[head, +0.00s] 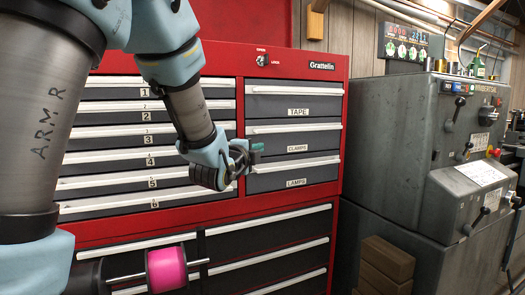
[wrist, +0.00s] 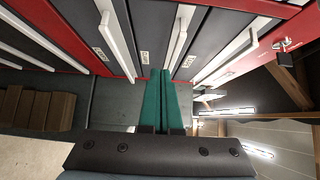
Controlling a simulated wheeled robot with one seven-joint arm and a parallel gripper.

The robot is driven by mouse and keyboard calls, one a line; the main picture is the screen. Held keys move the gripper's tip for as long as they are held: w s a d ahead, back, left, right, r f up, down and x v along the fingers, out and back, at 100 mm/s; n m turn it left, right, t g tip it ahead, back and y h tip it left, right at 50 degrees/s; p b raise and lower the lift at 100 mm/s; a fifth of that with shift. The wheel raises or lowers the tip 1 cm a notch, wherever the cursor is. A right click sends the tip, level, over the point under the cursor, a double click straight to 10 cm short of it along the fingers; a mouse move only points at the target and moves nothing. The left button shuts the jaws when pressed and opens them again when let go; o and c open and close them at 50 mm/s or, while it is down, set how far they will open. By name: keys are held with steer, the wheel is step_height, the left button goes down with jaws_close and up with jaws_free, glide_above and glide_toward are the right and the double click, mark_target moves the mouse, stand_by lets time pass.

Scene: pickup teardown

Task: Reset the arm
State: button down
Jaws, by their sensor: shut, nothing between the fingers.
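My arm reaches in from the upper left of the head view and bends down in front of a red tool chest (head: 342,110). My gripper (head: 257,147) is in front of the chest, near the drawers labelled CLAMPS and LAMPS. In the wrist view my gripper (wrist: 162,72) shows two green fingers side by side, pressed together with nothing between them. The numbered drawers (head: 110,132) on the left and the labelled drawers (head: 293,140) on the right look closed.
A large grey machine (head: 400,130) with levers and knobs stands right of the chest. Brown blocks (head: 385,262) are stacked at its foot, and they also show in the wrist view (wrist: 38,108). A pink cylinder (head: 166,269) on a metal rod is at the lower left.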

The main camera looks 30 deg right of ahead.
steer(key=shift+s+a, duration=0.25)
steer(key=shift+a, duration=0.1)
steer(key=w+a+f+n+g+y+p, duration=0.1)
steer(key=a+f+n+y+p, duration=0.15)
steer(key=a+n, duration=0.4)
steer(key=a+f+n+g+y+p, duration=0.15)
steer(key=a+f+n+y, duration=0.25)
steer(key=a, duration=0.6)
steer(key=w+a+f+n+g+y+p, duration=0.1)
steer(key=a+f+n+y+p, duration=0.15)
steer(key=a+n+y, duration=0.4)
steer(key=s+a+f+n+g+p, duration=0.2)
steer(key=s+a+n+g, duration=0.5)
steer(key=s+a, duration=0.7)
steer(key=a+n+p, duration=0.1)
steer(key=n, duration=0.1)
steer(key=shift+a+f+n, duration=0.25)
steer(key=shift+f+n, duration=0.05)
steer(key=shift+f, duration=0.1)
